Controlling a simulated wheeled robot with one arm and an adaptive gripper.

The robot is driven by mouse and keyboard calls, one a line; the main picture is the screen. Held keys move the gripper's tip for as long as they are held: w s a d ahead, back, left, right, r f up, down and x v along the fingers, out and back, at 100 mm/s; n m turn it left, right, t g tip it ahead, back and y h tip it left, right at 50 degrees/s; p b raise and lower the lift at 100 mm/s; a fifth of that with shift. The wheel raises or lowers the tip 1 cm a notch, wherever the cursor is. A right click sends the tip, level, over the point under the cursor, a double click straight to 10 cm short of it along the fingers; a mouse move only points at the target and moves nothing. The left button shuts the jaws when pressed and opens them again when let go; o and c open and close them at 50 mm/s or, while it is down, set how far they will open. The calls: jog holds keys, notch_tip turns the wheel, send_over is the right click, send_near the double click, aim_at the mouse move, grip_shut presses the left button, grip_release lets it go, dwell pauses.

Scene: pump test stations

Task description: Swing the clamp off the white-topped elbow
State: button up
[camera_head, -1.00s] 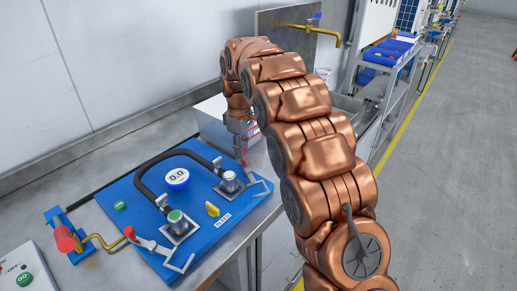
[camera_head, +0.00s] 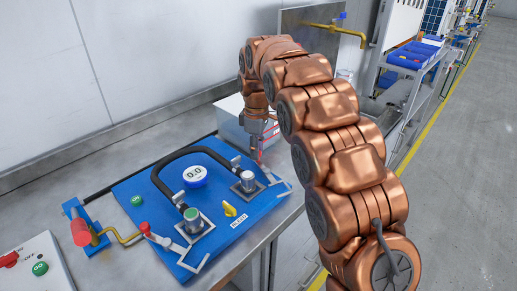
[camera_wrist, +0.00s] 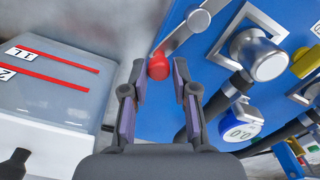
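The white-topped elbow (camera_head: 247,180) stands on a square plate at the right of the blue board (camera_head: 150,200), with a black hose attached. It shows large in the wrist view (camera_wrist: 268,62). Its clamp (camera_wrist: 190,26) is a grey lever with a pivot disc and a red knob (camera_wrist: 159,67); the lever runs beside the elbow's plate. My gripper (camera_wrist: 160,72) is open, with one finger on each side of the red knob and a small visible gap at both. In the head view my gripper (camera_head: 257,153) is low over the board's back right edge, its fingertips small and unclear.
A green-topped elbow (camera_head: 192,217) with another red-knobbed clamp (camera_head: 158,238), a round gauge (camera_head: 194,175) and a yellow knob (camera_head: 230,210) share the board. A pale box with red stripes (camera_wrist: 50,95) stands close beside my gripper.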

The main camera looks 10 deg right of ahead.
jog(key=shift+o, duration=1.4)
jog(key=shift+d, duration=0.1)
jog(key=shift+r, duration=0.1)
notch_tip(320, 180, up, 7)
jog(key=shift+w+f, duration=0.15)
jog(key=shift+f, duration=0.05)
jog(key=shift+r, duration=0.35)
